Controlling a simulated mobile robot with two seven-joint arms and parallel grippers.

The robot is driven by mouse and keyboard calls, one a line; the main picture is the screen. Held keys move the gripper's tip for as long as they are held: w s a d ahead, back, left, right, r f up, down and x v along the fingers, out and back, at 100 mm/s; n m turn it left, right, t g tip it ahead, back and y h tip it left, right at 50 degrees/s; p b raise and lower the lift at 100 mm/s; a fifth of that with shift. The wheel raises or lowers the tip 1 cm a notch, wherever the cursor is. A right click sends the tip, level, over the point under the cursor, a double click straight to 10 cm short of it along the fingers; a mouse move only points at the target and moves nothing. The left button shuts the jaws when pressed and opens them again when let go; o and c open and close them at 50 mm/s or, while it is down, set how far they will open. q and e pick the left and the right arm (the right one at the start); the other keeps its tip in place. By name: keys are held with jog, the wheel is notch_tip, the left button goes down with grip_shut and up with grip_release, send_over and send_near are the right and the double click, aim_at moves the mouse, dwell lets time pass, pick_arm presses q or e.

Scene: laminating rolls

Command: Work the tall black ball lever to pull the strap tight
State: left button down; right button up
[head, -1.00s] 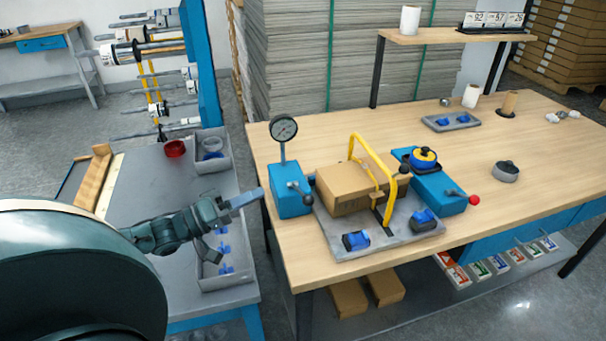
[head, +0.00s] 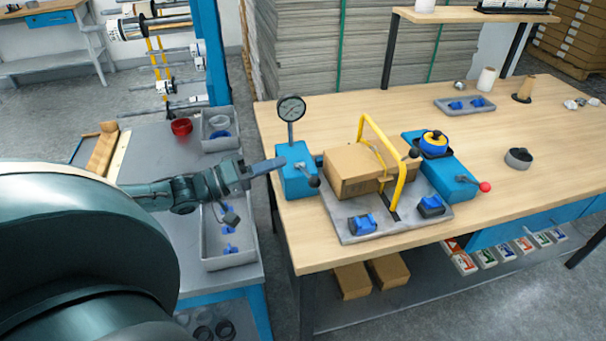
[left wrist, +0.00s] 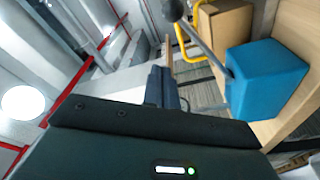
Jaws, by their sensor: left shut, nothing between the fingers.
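A blue box (head: 297,172) with a round dial gauge (head: 291,109) stands at the table's left edge. A short-looking lever with a black ball (head: 313,181) rises from it; the ball (left wrist: 173,10) and its rod also show in the left wrist view. A second black ball (head: 415,153) shows beside the carton (head: 352,172) under the yellow arch (head: 378,138). A narrow band on the carton is partly hidden by the arch. My left gripper (head: 278,165) is shut and empty, its tips at the blue box's left side in the head view. Contact cannot be told. My right gripper is not in view.
A grey tray (head: 350,232) under the carton bears blue-and-black parts. Right of it stands a blue unit (head: 452,181) with a red-ball lever (head: 484,187). The table's right half is mostly clear.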

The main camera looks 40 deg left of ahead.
pick_arm(q)
jog(key=w+d+f, duration=0.1)
jog(key=w+d, duration=0.2)
jog(key=d, duration=0.2)
jog(key=shift+d+f+p, duration=0.3)
jog(key=shift+p, duration=0.15)
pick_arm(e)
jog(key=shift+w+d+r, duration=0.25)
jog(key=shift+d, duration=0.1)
pick_arm(q)
jog(key=shift+f, duration=0.1)
notch_tip(320, 180, down, 7)
jog(key=s+d+m+b, duration=0.1)
jog(key=d+m+b, duration=0.1)
jog(key=m+b, duration=0.1)
jog(key=shift+s+h, duration=0.3)
jog(key=shift+s, duration=0.1)
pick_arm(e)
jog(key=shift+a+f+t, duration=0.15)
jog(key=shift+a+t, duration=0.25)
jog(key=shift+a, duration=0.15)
pick_arm(q)
jog(key=shift+f, duration=0.15)
